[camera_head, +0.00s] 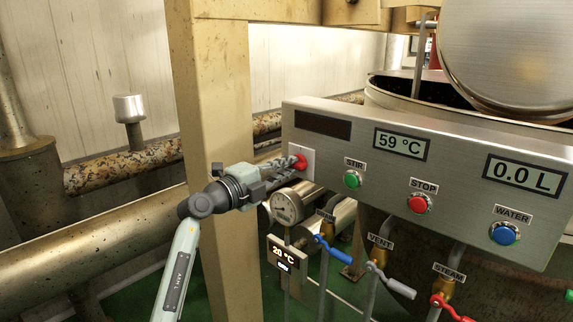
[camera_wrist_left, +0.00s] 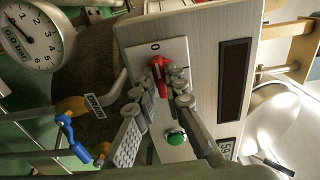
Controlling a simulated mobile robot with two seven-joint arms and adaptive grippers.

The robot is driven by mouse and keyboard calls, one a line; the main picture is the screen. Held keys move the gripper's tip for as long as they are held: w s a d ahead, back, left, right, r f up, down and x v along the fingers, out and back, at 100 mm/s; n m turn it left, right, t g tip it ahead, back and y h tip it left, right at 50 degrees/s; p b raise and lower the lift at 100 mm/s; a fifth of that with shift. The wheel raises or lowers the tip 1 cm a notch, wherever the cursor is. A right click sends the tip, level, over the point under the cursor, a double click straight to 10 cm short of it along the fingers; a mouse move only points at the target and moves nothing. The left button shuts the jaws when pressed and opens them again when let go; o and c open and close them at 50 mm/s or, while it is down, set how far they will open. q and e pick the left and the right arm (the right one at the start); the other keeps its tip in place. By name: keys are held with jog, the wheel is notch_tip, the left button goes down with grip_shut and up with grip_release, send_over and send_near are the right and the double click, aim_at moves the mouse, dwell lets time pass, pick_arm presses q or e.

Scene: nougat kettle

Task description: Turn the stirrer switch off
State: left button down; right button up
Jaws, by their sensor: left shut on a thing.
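The stirrer switch is a red knob (camera_head: 301,161) on a pale square plate (camera_head: 294,153) at the left end of the steel control panel. In the left wrist view, the red knob (camera_wrist_left: 160,70) points roughly up and down the picture, near a "0" mark on its plate (camera_wrist_left: 150,52). My left gripper (camera_head: 293,163) reaches in from the left. In the left wrist view its fingers (camera_wrist_left: 165,92) are shut on the knob, one on each side. The fingers hide part of the knob. My right gripper is in neither view.
A gauge (camera_head: 287,207) and valve levers sit below. A beige post (camera_head: 218,110) stands close behind my left wrist.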

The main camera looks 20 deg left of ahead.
pick_arm(q)
jog(key=shift+f, duration=0.1)
jog(key=c, duration=1.6)
grip_release()
jog(key=shift+s, duration=0.1)
jog(key=v, duration=1.2)
